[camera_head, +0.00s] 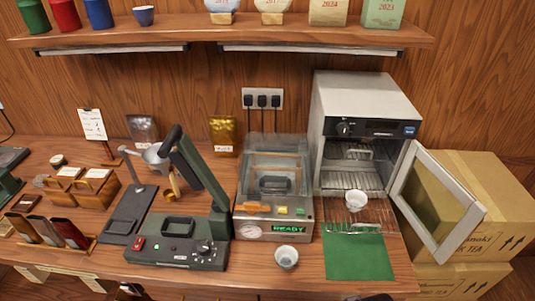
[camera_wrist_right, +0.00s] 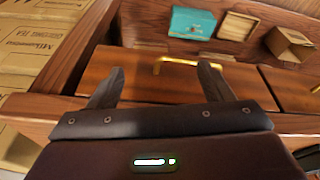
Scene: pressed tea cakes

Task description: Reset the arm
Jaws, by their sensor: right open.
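My right gripper (camera_wrist_right: 162,71) shows in the right wrist view with its two dark fingers wide apart and nothing between them. Beyond the fingers is a wooden drawer front (camera_wrist_right: 135,79) with a brass handle (camera_wrist_right: 188,63). In the head view, only small dark parts show at the bottom edge, left of centre and right of centre. They may be the ends of my arms. I cannot make out the fingers of my left gripper there.
On the counter stand a sealing machine (camera_head: 178,254), a press with a READY display (camera_head: 273,231), and an oven (camera_head: 360,95) with its door (camera_head: 437,200) open. A white cup (camera_head: 356,201) is before the oven, another (camera_head: 286,257) near the front edge. A green mat (camera_head: 358,257) is bare.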

